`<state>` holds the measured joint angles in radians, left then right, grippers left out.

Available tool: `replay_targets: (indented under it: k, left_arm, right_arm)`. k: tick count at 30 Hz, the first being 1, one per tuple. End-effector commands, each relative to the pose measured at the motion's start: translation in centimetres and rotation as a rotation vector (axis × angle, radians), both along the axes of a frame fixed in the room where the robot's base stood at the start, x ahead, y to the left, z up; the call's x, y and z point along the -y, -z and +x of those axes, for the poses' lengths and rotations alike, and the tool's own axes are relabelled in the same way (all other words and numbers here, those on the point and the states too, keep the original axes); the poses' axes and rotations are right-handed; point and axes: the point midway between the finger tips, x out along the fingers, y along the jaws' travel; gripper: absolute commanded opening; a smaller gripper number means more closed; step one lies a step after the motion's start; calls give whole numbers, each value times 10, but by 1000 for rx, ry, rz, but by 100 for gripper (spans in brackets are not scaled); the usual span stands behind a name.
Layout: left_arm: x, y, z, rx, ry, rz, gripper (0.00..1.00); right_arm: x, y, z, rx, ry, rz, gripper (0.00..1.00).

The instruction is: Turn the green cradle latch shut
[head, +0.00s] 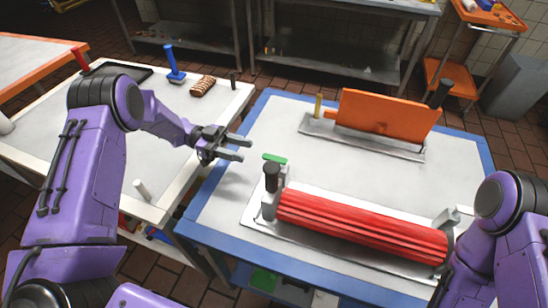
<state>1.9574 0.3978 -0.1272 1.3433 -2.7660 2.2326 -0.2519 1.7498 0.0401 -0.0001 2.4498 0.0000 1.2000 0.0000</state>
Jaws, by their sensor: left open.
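The green cradle latch (275,158) is a small flat bar at the left end of a metal cradle (258,218) on the blue-edged table. It sits just behind a black knob (271,176). A ribbed red roller (360,227) lies in the cradle. My left gripper (240,149) is open and empty, its fingers pointing right, to the left of the latch and apart from it. My right arm comes in at the lower right; its gripper is out of the picture.
An orange plate (384,115) stands on a metal base behind the roller, with a yellow post (318,106) at its left. The tabletop between them is clear. A white side table (66,122) at left holds a blue-handled tool (173,66) and a brown ridged block (202,87).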

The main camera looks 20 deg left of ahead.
Motion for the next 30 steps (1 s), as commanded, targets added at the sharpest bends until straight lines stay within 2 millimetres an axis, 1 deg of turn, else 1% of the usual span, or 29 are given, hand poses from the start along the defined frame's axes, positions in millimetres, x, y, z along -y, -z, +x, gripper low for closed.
replay_targets:
  k: [3,5,9,12,15,19,26,29,30]
  left_arm:
    - [18,-6,0,2,8,-12,47]
    - [31,-6,-1,0,9,-10,47]
    - [64,-7,-2,-1,9,-9,47]
    - [83,-5,-3,-1,7,-9,47]
    - [97,-4,-3,0,5,-8,47]
    - [106,-2,-3,0,3,-8,47]
    - [107,-1,-3,1,3,-8,47]
    - [107,-1,-3,1,3,-8,18]
    - [107,-1,-3,1,3,-8,4]
  right_arm:
    - [0,-9,0,0,0,0,62]
    - [0,-15,0,0,0,0,62]
    - [0,-28,0,0,0,0,62]
    - [0,-35,0,0,0,0,62]
    - [0,-40,0,0,0,0,62]
    - [0,-41,0,0,0,0,62]
    - [0,-41,0,0,0,0,62]
    - [0,-41,0,0,0,0,62]
    - [0,-41,0,0,0,0,62]
